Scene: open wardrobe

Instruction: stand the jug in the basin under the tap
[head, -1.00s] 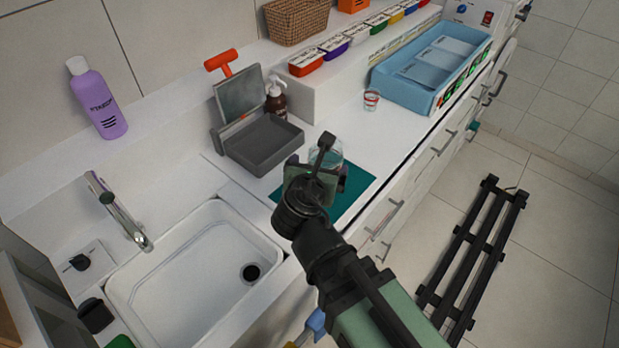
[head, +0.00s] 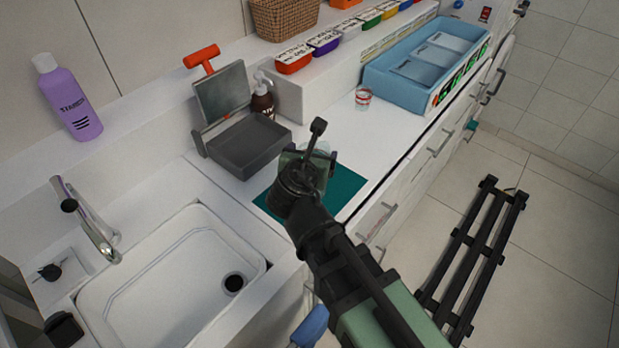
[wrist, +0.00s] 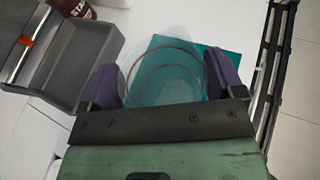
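The clear, see-through jug (wrist: 165,72) fills the space between the two dark purple fingers of my gripper (wrist: 165,88) in the wrist view, with a finger against each side. In the head view the jug (head: 318,150) is mostly hidden behind my gripper (head: 306,164), over the teal mat (head: 345,187). I cannot tell whether its base is touching the mat. The white basin (head: 150,285) is empty, to the left of my gripper, with a dark drain at its right. The chrome tap (head: 88,222) stands at the basin's back left.
A grey open-lidded box (head: 248,148) stands behind the mat, with a brown pump bottle (head: 262,98) beside it. A purple bottle (head: 72,105) stands on the back ledge.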

